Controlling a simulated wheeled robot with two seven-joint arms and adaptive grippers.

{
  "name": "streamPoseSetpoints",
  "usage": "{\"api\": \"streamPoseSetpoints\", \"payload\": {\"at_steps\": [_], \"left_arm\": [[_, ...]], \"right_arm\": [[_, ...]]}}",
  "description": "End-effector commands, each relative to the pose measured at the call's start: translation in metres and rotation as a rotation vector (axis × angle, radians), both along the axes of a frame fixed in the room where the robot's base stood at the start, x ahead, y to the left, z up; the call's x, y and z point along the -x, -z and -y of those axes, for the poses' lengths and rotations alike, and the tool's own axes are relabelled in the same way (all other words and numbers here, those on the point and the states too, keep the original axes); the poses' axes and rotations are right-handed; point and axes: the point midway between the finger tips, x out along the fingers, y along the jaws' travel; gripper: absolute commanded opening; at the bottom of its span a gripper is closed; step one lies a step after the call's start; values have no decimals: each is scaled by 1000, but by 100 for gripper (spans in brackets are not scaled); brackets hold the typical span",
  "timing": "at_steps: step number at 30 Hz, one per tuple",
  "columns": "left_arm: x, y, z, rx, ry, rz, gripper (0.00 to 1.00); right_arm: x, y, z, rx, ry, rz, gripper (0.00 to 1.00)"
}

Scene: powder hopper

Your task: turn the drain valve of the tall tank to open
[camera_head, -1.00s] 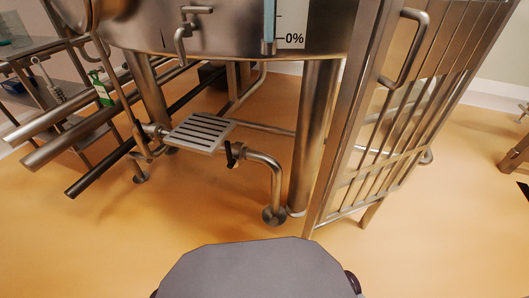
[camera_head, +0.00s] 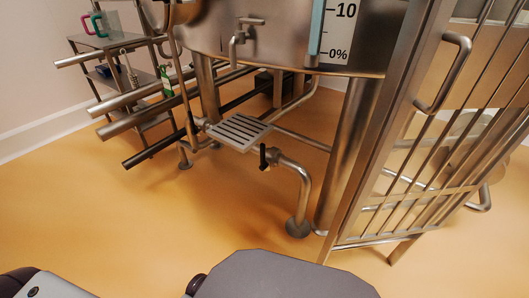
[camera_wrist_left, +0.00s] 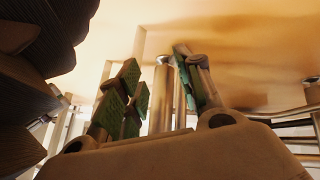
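The tall tank (camera_head: 280,45) stands on thick steel legs at the top centre of the head view. Under it, a drain pipe (camera_head: 305,185) bends down to a round foot near the floor. A valve with a small black handle (camera_head: 263,157) sits on this pipe, just right of a slotted plate. The handle points roughly upright. My left gripper (camera_wrist_left: 158,75) shows only in the left wrist view; its green-padded fingers are spread with nothing between them. It is outside the head view, and I see no contact with the valve. My right gripper is in neither view.
A slotted metal plate (camera_head: 239,132) is beside the valve. A barred steel gate (camera_head: 430,150) stands on the right. Horizontal steel pipes (camera_head: 165,105) and a shelf (camera_head: 108,40) are on the left. The orange floor (camera_head: 130,215) in front is clear.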

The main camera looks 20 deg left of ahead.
Motion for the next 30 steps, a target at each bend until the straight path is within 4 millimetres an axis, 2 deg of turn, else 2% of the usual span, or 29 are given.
{"api": "streamPoseSetpoints", "payload": {"at_steps": [4, 8, 13, 16, 23, 30], "left_arm": [[-7, -3, 1, 1, -6, 13, 41], [-18, -4, -7, -14, -28, 42, 41], [-55, -13, -30, -51, -93, 144, 41], [-87, -25, -48, -72, -138, 238, 41], [-165, -73, -88, -85, -205, 506, 41], [-231, -136, -115, -47, -173, 770, 41]], "right_arm": [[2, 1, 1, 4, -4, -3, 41], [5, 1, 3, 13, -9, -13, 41], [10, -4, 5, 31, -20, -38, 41], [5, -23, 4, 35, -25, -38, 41], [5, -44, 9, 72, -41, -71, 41], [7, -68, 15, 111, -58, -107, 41]]}}
